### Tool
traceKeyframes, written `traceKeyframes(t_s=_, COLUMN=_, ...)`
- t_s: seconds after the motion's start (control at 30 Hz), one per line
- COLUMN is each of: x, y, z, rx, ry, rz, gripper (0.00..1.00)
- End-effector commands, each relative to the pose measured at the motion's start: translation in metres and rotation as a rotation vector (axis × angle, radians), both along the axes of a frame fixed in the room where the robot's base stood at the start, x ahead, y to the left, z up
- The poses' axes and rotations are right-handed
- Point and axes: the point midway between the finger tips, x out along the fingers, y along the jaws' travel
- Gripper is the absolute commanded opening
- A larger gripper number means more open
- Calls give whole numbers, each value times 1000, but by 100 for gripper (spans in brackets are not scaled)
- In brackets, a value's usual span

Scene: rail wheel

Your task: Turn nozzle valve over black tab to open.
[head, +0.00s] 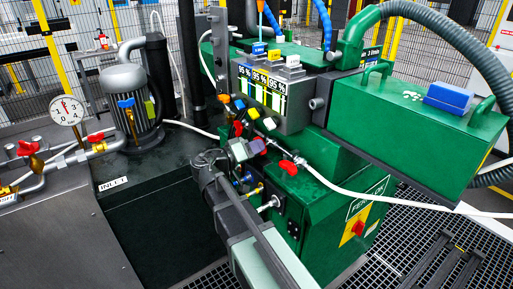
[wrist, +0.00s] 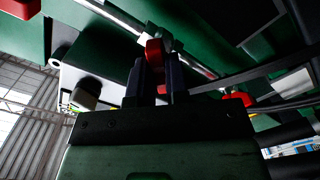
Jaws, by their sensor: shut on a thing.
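My gripper (wrist: 157,84) has its two dark fingers closed around a red valve handle (wrist: 155,52) in the wrist view. The handle sits on a metal pipe under green machine parts. In the head view my gripper (head: 243,149) is at the front of the green machine, just below a row of coloured tabs (head: 253,113). The held handle cannot be told apart there. A dark block (wrist: 87,93) shows on a pale plate left of the fingers in the wrist view. I cannot tell whether it is the black tab.
Another red handle (wrist: 237,97) lies right of the fingers. In the head view a red valve (head: 288,167) with a white hose stands close right of my gripper. A grey level panel (head: 268,90) is above. A gauge (head: 66,110) and grey motor (head: 128,95) stand left.

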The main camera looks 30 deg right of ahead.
Motion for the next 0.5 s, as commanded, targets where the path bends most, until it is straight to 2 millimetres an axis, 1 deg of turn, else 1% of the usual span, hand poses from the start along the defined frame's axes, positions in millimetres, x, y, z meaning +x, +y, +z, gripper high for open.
traceKeyframes(t_s=0.13, x=0, y=0, z=0, rx=1, ry=-3, rz=0, gripper=0)
traceKeyframes(t_s=0.2, x=0, y=0, z=0, rx=-4, ry=23, rz=0, gripper=0)
traceKeyframes(t_s=0.27, x=0, y=0, z=0, rx=-19, ry=106, rz=0, gripper=0)
traceKeyframes(t_s=0.4, x=0, y=0, z=0, rx=-60, ry=344, rz=0, gripper=0)
traceKeyframes(t_s=0.5, x=0, y=0, z=0, rx=-68, ry=394, rz=-1, gripper=0)
